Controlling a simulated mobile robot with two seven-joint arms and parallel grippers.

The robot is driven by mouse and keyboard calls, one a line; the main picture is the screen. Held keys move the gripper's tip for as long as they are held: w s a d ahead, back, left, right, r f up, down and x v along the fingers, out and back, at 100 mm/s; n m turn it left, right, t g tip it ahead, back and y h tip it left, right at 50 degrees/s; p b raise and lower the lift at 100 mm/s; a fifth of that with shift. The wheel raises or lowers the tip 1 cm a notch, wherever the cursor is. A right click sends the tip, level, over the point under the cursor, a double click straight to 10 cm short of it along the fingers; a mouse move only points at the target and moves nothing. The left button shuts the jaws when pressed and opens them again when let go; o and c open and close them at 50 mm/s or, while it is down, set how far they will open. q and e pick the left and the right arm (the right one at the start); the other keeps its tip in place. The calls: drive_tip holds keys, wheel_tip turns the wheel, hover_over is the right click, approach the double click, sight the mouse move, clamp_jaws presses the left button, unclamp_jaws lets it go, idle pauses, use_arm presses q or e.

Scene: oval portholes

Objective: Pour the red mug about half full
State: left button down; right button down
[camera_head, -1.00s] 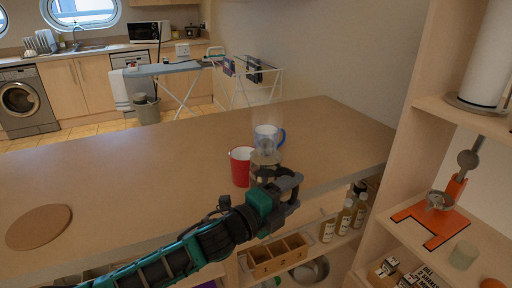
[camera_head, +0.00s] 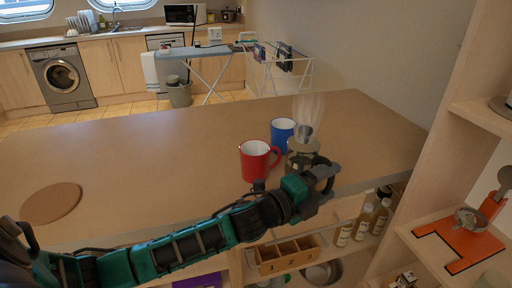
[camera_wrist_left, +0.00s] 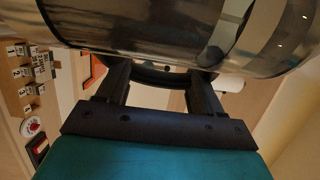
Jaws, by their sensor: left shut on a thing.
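The red mug (camera_head: 254,162) stands upright on the counter, its handle on the right. Its inside looks pale, and I cannot tell whether it holds liquid. My left gripper (camera_head: 326,176) is shut on a clear glass carafe (camera_head: 303,158), held roughly upright to the right of the red mug, with a gap between them. A pale see-through plume or flared neck shows above the carafe. The left wrist view shows the carafe's glass wall (camera_wrist_left: 130,35) across the fingers (camera_wrist_left: 160,78). My right gripper is not in view.
A round brown mat (camera_head: 50,203) lies at the counter's left. The counter (camera_head: 150,160) between is clear. Shelves with bottles (camera_head: 362,220) and a wooden box (camera_head: 287,254) lie below the front edge.

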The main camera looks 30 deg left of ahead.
sight(295, 153)
use_arm(q)
drive_tip(key=shift+a+r, duration=0.1)
drive_tip(key=shift+r, duration=0.15)
drive_tip(key=shift+w+a+r+n+t+b, duration=0.1)
drive_tip(key=shift+a+r+n+t+b, duration=0.25)
drive_tip(key=shift+a+r+n+b, duration=0.55)
drive_tip(key=shift+w+a+r+n+t+b, duration=0.1)
drive_tip(key=shift+a+r+n+t+b, duration=0.3)
drive_tip(key=shift+n, duration=1.05)
drive_tip(key=shift+w+a+r+n+t+b, duration=0.1)
drive_tip(key=shift+a+r+n+t+b, duration=0.15)
drive_tip(key=shift+a+r+n+b, duration=0.7)
drive_tip(key=shift+f+n, duration=0.1)
drive_tip(key=shift+n, duration=0.5)
drive_tip(key=shift+a+r+n+t, duration=0.2)
drive_tip(key=shift+r+n, duration=0.25)
drive_tip(key=shift+a+r+n+t, duration=0.2)
drive_tip(key=shift+r+n, duration=0.25)
drive_tip(key=shift+w+a+n+y+b, duration=0.1)
drive_tip(key=shift+a+n+y+b, duration=0.2)
drive_tip(key=shift+n, duration=0.4)
drive_tip(key=shift+r, duration=0.1)
drive_tip(key=shift+n+b, duration=0.3)
drive_tip(key=shift+n, duration=0.2)
